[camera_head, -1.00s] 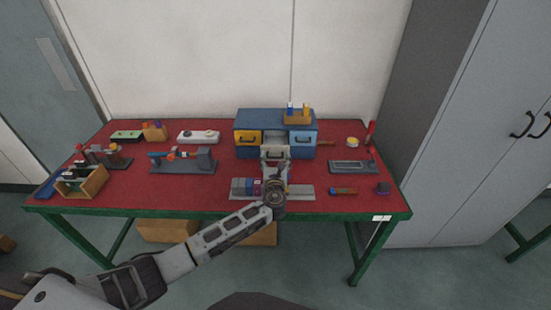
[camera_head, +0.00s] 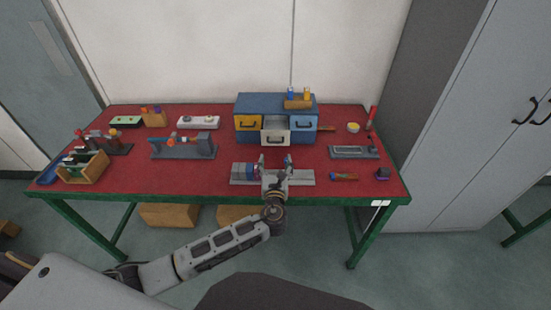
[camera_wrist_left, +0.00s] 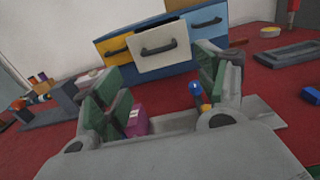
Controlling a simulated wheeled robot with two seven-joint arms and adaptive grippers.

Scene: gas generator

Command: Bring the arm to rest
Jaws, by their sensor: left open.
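My left gripper (camera_head: 274,162) is open and empty above the front middle of the red table (camera_head: 205,180). Its two green-padded fingers (camera_wrist_left: 160,90) stand wide apart in the left wrist view. The gripper is over a grey fixture (camera_head: 300,177) that carries a blue and purple block (camera_head: 250,171); the purple part (camera_wrist_left: 136,121) shows between the fingers in the wrist view. The blue cabinet (camera_head: 276,106) stands behind the gripper, with its white middle drawer (camera_head: 276,136) pulled out. My right gripper is not in view.
A grey stand (camera_head: 200,148) with an orange part and a wooden crate (camera_head: 95,167) are on the left. A grey tray (camera_head: 353,152) and small coloured blocks (camera_head: 344,177) are on the right. Wooden boxes (camera_head: 168,215) lie under the table. Grey lockers (camera_head: 480,120) stand to the right.

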